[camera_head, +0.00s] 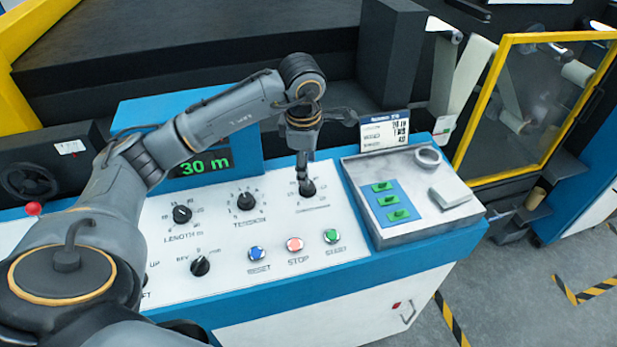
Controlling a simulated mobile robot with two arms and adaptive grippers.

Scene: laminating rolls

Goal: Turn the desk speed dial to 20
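The white control desk (225,275) has several black dials. My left gripper (304,184) points down at the rightmost dial of the upper row (309,191). Its fingertips are close together at the dial's top, and I cannot tell whether they grip it. The small label under this dial is unreadable, and the gripper hides part of its scale and pointer. The dial marked TENSION (245,202) and the dial marked LENGTH (182,214) are to its left. My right gripper is not in view.
A green display (205,163) reads 30 m. Blue, red and green buttons (295,244) sit in front of the dials. A grey tray (383,236) with green pieces, a ring and a pale block stands to the right, with a printed card (384,133) behind.

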